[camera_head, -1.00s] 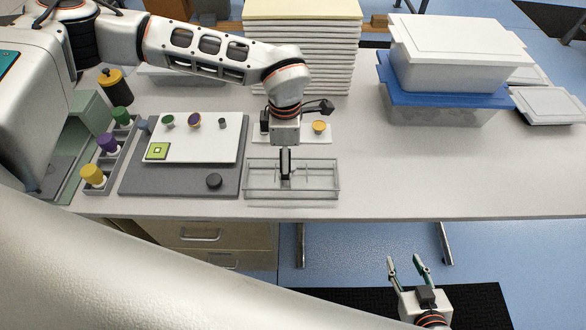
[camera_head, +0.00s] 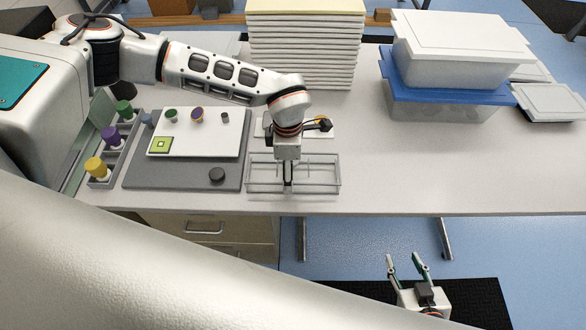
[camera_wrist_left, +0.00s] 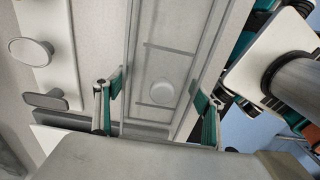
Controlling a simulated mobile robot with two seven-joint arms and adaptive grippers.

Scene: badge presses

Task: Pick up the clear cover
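A shallow clear tray (camera_head: 318,189) with dividers stands near the front edge of the table. My left gripper (camera_head: 288,183) points down at the tray. My right gripper (camera_head: 406,258) is open and empty, beyond the table's front edge.
Left of the tray is a grey mat (camera_head: 190,182) with a white board (camera_head: 200,145) and a dark round piece (camera_head: 217,174). A rack with coloured knobs (camera_head: 96,167) is farther left. White stacked panels (camera_head: 305,50) and lidded bins (camera_head: 450,65) stand behind.

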